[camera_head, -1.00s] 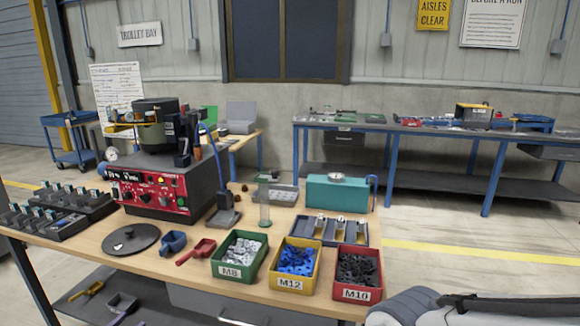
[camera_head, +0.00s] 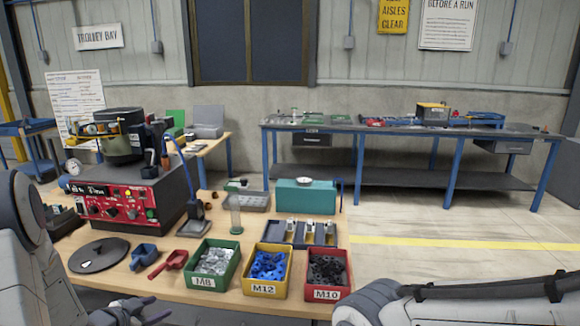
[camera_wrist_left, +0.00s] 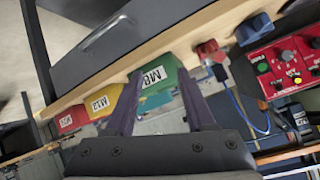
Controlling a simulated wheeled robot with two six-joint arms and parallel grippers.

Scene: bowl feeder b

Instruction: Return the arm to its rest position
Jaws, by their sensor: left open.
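My left arm (camera_head: 28,240) comes in at the left edge of the head view. Its gripper (camera_head: 135,312) is low at the bottom edge, in front of the bench and partly cut off. In the left wrist view the two dark fingers (camera_wrist_left: 160,76) are spread with nothing between them; the green M8 bin (camera_wrist_left: 165,72) shows beyond them. My right arm (camera_head: 450,300) lies across the bottom right corner of the head view; its gripper is out of the picture.
The bench holds a red-fronted feeder unit (camera_head: 122,203), a black lid (camera_head: 98,255), blue (camera_head: 143,256) and red (camera_head: 169,263) scoops, and green (camera_head: 212,263), yellow M12 (camera_head: 265,272) and red M10 (camera_head: 327,275) bins. The floor (camera_head: 430,220) to the right is clear.

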